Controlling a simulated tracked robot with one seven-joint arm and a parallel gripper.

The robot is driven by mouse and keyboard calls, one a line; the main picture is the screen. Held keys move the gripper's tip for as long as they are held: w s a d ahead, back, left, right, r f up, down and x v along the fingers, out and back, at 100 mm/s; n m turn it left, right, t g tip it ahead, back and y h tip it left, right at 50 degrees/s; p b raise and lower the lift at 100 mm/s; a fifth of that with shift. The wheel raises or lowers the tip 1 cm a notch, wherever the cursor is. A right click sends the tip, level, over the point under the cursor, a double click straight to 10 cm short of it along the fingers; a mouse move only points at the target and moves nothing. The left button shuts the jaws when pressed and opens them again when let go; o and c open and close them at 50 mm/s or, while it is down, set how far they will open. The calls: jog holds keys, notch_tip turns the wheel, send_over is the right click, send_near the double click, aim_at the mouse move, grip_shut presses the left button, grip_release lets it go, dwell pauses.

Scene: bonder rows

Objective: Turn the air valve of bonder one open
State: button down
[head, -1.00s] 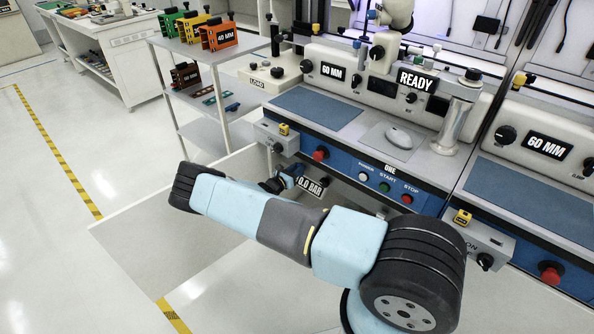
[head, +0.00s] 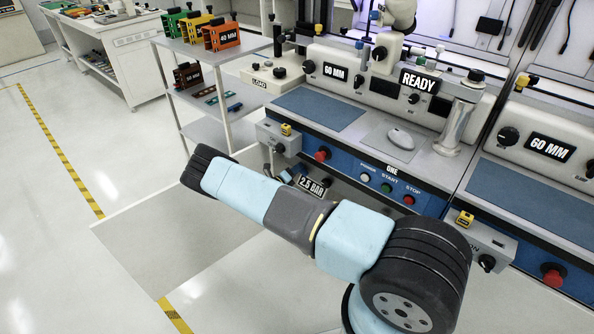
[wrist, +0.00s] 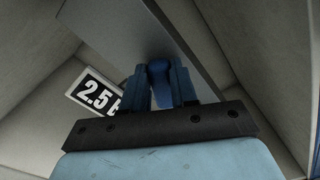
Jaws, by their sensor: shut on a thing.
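The air valve of bonder one shows in the wrist view as a rounded blue handle (wrist: 158,74) in front of a grey plate. My gripper (wrist: 161,86) is shut on this handle, one dark blue finger on each side. The valve's far part is hidden behind the fingers. The pressure sign (head: 311,186) below bonder one (head: 352,150) reads 2.5 BAR in the head view. It also shows, partly cut off by a finger, in the wrist view (wrist: 94,95). In the head view my arm hides most of the gripper and valve.
Bonder one's front has a red knob (head: 322,154) and start and stop buttons (head: 386,188); its display (head: 419,82) reads READY. A shelf rack (head: 196,100) stands left of it. Another bonder (head: 540,150) stands right. Open floor lies at left.

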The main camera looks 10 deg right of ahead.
jog(key=n, duration=0.4)
jog(key=f+n, duration=0.1)
jog(key=shift+w+a+n, duration=0.2)
jog(key=shift+a+n, duration=0.05)
jog(key=shift+n, duration=0.15)
dwell(0.4)
jog(key=c, duration=1.2)
grip_release()
jog(key=shift+f, duration=0.1)
jog(key=shift+c, duration=0.2)
jog(key=o, duration=0.4)
jog(key=shift+d, duration=0.1)
jog(key=shift+c, duration=0.2)
jog(key=shift+s, duration=0.15)
jog(key=v, duration=1.3)
jog(key=shift+s+a, duration=0.2)
jog(key=shift+a, duration=0.15)
